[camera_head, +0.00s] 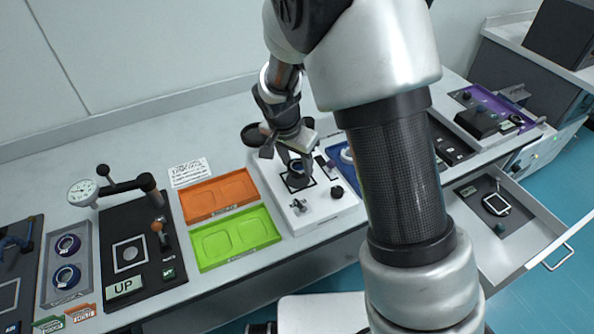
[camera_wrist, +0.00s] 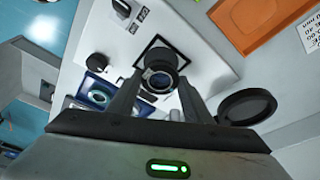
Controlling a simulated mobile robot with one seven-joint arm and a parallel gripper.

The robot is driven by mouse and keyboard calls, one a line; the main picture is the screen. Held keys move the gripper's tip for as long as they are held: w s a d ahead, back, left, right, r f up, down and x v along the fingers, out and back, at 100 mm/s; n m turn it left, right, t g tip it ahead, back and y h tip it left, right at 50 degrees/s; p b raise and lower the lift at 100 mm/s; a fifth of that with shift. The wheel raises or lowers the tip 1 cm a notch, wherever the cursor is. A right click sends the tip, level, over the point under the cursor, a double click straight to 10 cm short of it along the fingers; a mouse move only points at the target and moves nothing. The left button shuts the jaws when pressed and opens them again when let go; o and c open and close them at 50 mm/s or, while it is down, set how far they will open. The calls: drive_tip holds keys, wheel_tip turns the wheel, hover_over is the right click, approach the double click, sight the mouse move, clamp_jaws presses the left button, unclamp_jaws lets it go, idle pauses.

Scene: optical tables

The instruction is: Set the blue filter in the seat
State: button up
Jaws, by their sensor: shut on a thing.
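My gripper (camera_head: 297,160) is above the white instrument block and shut on the blue filter (camera_head: 297,166), a small dark ring with bluish glass. In the wrist view the filter (camera_wrist: 160,82) sits between the two finger tips. A short black cylinder, which looks like the seat (camera_head: 298,180), stands inside a black square outline on the block. In the wrist view its dark body (camera_wrist: 160,58) shows just beyond the filter. The filter is over or at the top of this cylinder; I cannot tell whether they touch.
A black round disc (camera_wrist: 247,107) sticks out beside the block. Orange (camera_head: 218,197) and green (camera_head: 235,238) trays lie to the left, and a blue tray (camera_head: 342,158) to the right. Small knobs (camera_head: 298,205) stand on the block's front. An open drawer (camera_head: 510,215) juts out at right.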

sight(296, 168)
drive_tip(key=shift+f, duration=1.6)
drive_tip(key=shift+f, duration=0.1)
